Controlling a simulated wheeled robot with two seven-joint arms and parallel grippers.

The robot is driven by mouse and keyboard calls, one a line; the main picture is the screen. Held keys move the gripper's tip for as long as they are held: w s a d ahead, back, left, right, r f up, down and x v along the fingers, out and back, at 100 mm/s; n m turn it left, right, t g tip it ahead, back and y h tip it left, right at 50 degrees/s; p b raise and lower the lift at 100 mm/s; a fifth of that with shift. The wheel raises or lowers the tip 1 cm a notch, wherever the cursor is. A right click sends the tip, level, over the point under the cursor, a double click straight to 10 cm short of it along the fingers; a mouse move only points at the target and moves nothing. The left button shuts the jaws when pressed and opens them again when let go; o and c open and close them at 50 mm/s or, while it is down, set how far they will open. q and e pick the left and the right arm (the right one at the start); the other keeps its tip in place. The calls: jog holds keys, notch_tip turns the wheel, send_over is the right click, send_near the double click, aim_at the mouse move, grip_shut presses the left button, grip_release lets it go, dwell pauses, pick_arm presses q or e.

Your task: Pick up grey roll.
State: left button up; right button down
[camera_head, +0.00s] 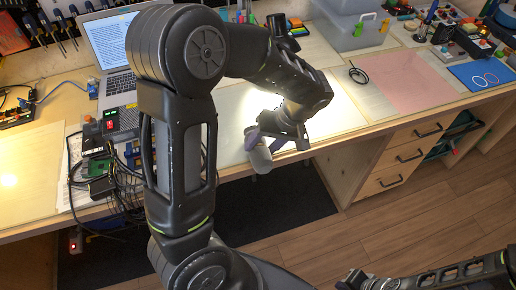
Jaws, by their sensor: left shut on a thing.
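The grey roll (260,159) is a small pale cylinder at the front edge of the workbench, near the middle of the camera_head view. My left gripper (264,142) is shut on it, and its fingers cover the roll's upper part. The roll hangs tilted below the fingers, in front of the bench edge. My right gripper (354,281) is low at the bottom of the view, away from the bench. Its fingers are too dark and small to tell whether they are open.
The workbench (335,115) has a laptop (112,45), a circuit board with cables (97,168), a clear plastic box (350,25), a pink mat (403,93), a black cable loop (358,74) and a blue board (478,75). Drawers (405,155) are below at right. My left arm hides much of the middle.

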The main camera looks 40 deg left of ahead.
aim_at(262, 145)
pick_arm(q)
jog(key=shift+r, duration=0.1)
jog(key=shift+r, duration=0.5)
grip_shut()
notch_tip(262, 145, up, 9)
